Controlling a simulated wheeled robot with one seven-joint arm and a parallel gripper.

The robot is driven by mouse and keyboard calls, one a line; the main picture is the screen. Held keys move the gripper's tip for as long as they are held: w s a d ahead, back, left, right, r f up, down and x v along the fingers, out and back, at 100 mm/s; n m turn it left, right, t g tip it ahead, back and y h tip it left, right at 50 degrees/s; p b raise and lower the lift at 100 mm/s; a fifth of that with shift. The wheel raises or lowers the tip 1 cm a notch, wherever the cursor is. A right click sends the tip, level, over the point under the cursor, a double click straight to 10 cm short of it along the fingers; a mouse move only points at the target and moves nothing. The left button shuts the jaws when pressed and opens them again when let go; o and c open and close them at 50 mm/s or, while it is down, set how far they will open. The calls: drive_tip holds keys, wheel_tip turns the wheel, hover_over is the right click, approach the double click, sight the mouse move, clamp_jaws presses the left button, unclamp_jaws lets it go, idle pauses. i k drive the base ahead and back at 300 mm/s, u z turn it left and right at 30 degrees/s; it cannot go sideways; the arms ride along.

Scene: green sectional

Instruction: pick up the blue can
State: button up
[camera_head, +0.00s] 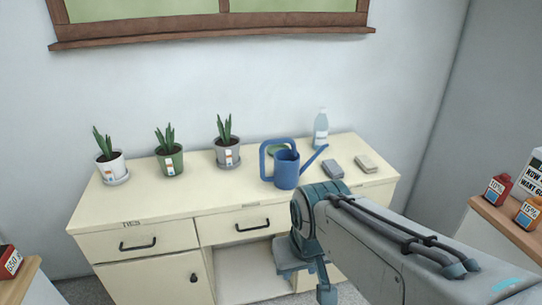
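The blue can is a watering can (287,173) with a looped handle on its left and a spout to the right. It stands upright on the cream cabinet's top (210,197), right of the plants. My arm comes in from the lower right, with its wrist close in front of the can in the picture. My gripper (312,278) hangs below the wrist, in front of the cabinet and lower than its top. It appears apart from the can. Its fingers are partly hidden, so their opening is unclear.
Several potted plants stand left of the can; the grey pot (228,152) is nearest. A clear bottle (321,130) and two small blocks (333,169) are to its right. A shelf with red and orange bottles (527,214) is at right. A window sill (210,33) is above.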

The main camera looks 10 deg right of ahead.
sight(287, 172)
drive_tip(key=u, duration=0.85)
drive_tip(key=i, duration=1.05)
drive_tip(key=z, duration=2.5)
